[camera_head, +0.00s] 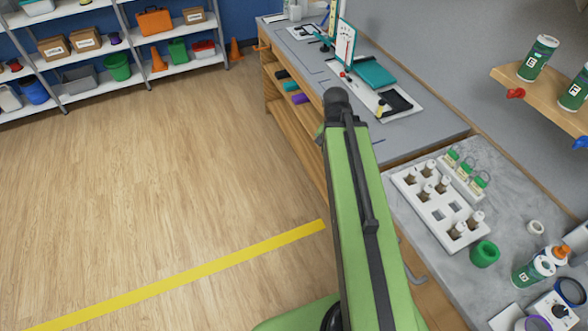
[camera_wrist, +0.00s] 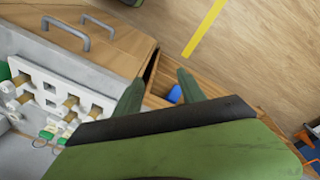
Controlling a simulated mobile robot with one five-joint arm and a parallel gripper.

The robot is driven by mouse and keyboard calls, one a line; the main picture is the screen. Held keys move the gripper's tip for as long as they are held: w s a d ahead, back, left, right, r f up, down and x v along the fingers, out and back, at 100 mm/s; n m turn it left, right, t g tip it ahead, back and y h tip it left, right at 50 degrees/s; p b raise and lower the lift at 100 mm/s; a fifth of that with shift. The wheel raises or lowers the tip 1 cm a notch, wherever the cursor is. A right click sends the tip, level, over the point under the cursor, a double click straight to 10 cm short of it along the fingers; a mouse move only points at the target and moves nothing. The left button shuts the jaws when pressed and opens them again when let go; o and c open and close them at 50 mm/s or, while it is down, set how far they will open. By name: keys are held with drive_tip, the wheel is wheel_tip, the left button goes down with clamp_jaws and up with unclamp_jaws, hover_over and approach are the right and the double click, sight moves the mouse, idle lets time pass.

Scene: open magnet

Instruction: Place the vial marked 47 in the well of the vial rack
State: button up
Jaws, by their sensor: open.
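The white vial rack (camera_head: 421,206) lies on the grey counter at the right of the head view. It holds several brown vials with white caps, and some wells near its middle are empty. The wrist view shows the rack (camera_wrist: 40,74) at the left, with brown vials in it. No number can be read, so I cannot tell which vial is 47. My gripper (camera_wrist: 160,88) is open, with its two fingers apart and nothing between them. It is clear of the rack, to its right in the wrist view. In the head view my green arm hides it.
A green cup (camera_head: 485,254) and bottles (camera_head: 533,271) stand near the rack. Green-topped items (camera_head: 466,168) line its far side. A wall shelf (camera_head: 545,98) is at right. The wooden floor at left is clear.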

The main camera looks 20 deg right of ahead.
drive_tip(key=w+a+n+y, duration=0.1)
drive_tip(key=a+n, duration=0.8)
drive_tip(key=a, duration=1.1)
drive_tip(key=shift+w+a, duration=0.2)
drive_tip(key=shift+w, duration=0.5)
